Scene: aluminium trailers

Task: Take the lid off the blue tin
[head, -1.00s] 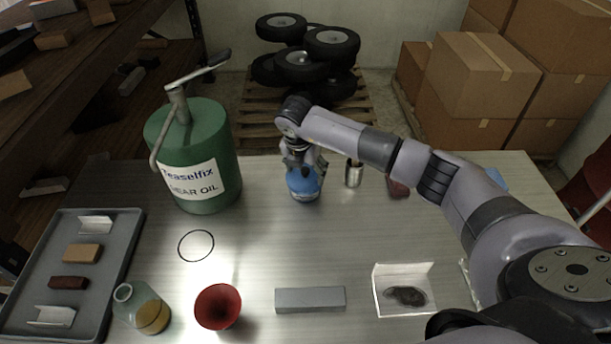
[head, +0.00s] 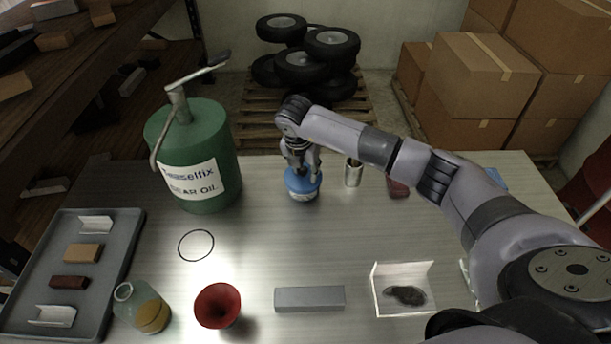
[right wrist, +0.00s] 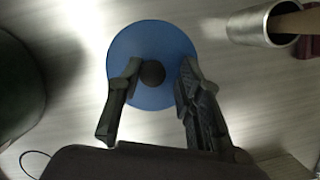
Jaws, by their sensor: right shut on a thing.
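The blue tin (head: 303,193) stands upright on the table, left of the metal cup. Its round blue lid (right wrist: 143,42) with a dark knob (right wrist: 153,73) fills the middle of the right wrist view. My right gripper (head: 302,170) points straight down over the tin, its fingers on either side of the knob. In the right wrist view the gripper (right wrist: 157,73) is shut on the lid's knob. I cannot tell whether any gap shows between lid and tin. My left gripper is not in view.
A green gear oil can (head: 205,145) stands left of the tin. A metal cup (head: 353,173) with a wooden handle in it stands close on the right. A red funnel (head: 218,305), a flask (head: 142,308) and a grey block (head: 310,299) lie nearer.

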